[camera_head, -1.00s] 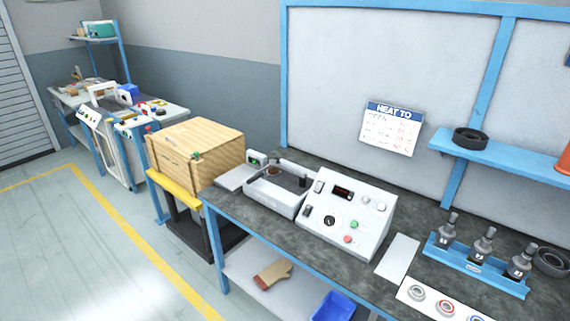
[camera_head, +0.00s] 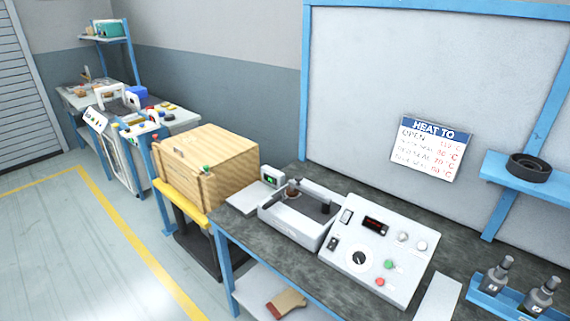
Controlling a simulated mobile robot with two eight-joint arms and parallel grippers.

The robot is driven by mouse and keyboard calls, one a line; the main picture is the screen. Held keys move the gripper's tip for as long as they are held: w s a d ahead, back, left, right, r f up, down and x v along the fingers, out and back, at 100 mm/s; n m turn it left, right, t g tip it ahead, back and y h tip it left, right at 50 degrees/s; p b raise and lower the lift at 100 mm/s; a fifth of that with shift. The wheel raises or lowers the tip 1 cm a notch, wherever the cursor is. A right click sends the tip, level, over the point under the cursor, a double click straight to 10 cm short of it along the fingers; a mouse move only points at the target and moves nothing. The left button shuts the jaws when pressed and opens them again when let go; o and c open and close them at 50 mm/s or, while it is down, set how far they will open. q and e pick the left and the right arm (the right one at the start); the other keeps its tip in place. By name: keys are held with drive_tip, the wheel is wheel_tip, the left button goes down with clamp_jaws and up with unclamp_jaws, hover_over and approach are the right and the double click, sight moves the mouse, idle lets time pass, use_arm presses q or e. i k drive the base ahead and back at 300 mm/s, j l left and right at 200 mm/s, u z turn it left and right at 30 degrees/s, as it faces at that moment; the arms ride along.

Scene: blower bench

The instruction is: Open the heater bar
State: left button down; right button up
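The heater unit is on the dark-topped bench. Its light grey tray (camera_head: 266,208) holds a small brownish part (camera_head: 292,193) and a dark upright post (camera_head: 326,207). A bar across the tray looks dark and thin; I cannot tell clearly whether it is open or closed. The white sloped control box (camera_head: 343,278) joins the tray on the right, with a dark display (camera_head: 375,225), a black knob (camera_head: 359,258), a green button (camera_head: 389,265) and a red button (camera_head: 380,282). Neither of my grippers is in view.
A wooden crate (camera_head: 222,160) stands on a yellow-edged stand left of the bench. A "HEAT TO" sign (camera_head: 431,148) hangs on the panel behind. A blue rack (camera_head: 487,284) with dark bottle-like tools is at right. The floor (camera_head: 60,260) at left is clear.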

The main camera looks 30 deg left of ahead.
sight(296, 183)
drive_tip(key=i+j+u, duration=0.25)
drive_tip(key=i+j, duration=0.55)
drive_tip(key=j, duration=0.15)
